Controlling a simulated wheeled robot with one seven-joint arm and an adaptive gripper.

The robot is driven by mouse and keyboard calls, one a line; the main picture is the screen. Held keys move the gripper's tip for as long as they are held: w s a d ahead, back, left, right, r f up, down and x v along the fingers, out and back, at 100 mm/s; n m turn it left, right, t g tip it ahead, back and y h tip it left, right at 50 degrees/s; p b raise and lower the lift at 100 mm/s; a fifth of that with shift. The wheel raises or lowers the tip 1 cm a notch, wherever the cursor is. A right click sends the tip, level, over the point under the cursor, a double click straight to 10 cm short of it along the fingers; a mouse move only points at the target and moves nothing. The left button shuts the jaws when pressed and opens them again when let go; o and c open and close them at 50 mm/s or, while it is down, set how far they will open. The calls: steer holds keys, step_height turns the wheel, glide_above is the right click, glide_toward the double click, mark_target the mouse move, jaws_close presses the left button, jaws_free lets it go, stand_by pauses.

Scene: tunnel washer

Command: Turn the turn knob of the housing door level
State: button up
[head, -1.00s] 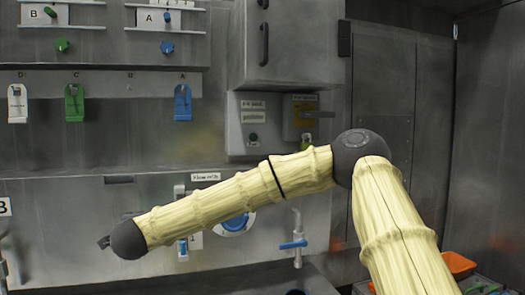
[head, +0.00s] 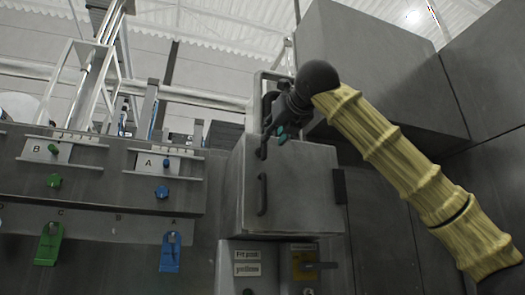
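The grey housing door (head: 305,185) is the front of a box on the wall, right of the middle in the head view. It looks closed. A long dark upright handle (head: 263,195) is on its left side. A second dark handle-like part (head: 261,149) is above it, near the door's upper left corner; I cannot tell whether this is the turn knob or whether it is level. My gripper (head: 280,132) is just above and right of that part, with teal fingertips in front of the box's top. Contact and finger opening are unclear.
Below the box is a panel with a yellow plate and grey switch (head: 318,266). Large grey cabinets (head: 375,60) stand at right.

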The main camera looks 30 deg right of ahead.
mark_target(265, 159)
steer(key=shift+d+r+p+x, duration=0.15)
steer(key=shift+p+x, duration=1)
steer(key=shift+x, duration=1.45)
steer(key=shift+d+r+p+x, duration=0.15)
steer(key=shift+p+x, duration=0.95)
steer(key=shift+x, duration=1.5)
steer(key=shift+s, duration=0.1)
jaws_close()
